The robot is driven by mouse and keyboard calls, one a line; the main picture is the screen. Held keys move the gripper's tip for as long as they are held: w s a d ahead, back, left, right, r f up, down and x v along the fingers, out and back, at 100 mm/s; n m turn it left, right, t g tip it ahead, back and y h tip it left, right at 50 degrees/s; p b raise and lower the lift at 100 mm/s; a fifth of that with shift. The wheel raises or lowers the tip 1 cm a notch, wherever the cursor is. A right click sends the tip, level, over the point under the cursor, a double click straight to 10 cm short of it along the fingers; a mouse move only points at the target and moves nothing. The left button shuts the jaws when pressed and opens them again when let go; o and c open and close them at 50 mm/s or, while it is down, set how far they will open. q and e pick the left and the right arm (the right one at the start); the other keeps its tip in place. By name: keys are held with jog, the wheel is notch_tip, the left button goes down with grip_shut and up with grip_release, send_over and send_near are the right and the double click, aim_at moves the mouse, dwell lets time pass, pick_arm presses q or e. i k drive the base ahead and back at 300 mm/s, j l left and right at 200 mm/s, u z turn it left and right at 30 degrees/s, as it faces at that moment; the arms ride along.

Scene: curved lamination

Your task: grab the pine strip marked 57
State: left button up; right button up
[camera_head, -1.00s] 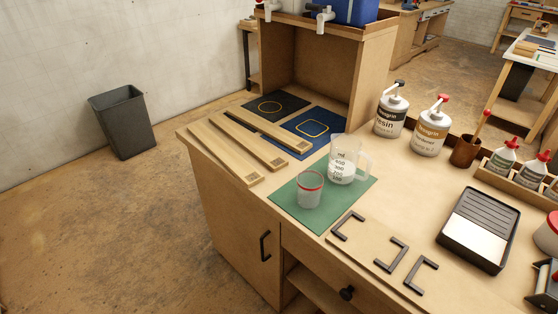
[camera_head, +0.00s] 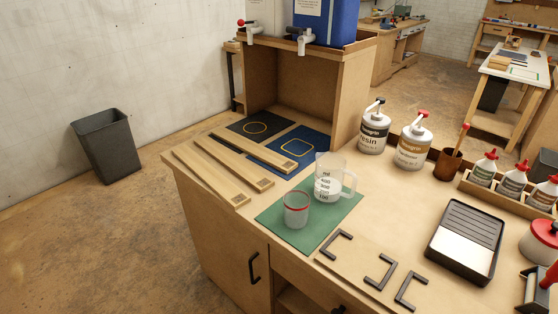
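Three pale pine strips lie side by side on the left end of the workbench: a left strip (camera_head: 208,176), a middle strip (camera_head: 232,160) and a right strip (camera_head: 258,152). Each has a small dark mark at its near right end. The marks are too small to read, so I cannot tell which strip is 57. The right strip partly overlaps a dark mat and a blue mat. Neither of my grippers is in view.
Resin bottle (camera_head: 374,132), hardener bottle (camera_head: 412,146), black tray (camera_head: 464,240) and dark brackets (camera_head: 378,270) stand farther right. A wooden cubby (camera_head: 352,95) rises behind.

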aim_at(277, 160)
jog(key=i+j, duration=0.15)
jog(key=j, duration=0.2)
jog(key=i+j+z, duration=0.1)
jog(key=j, duration=0.25)
jog(key=i+j, duration=0.25)
jog(key=i+j+z, duration=0.15)
jog(key=j, duration=0.3)
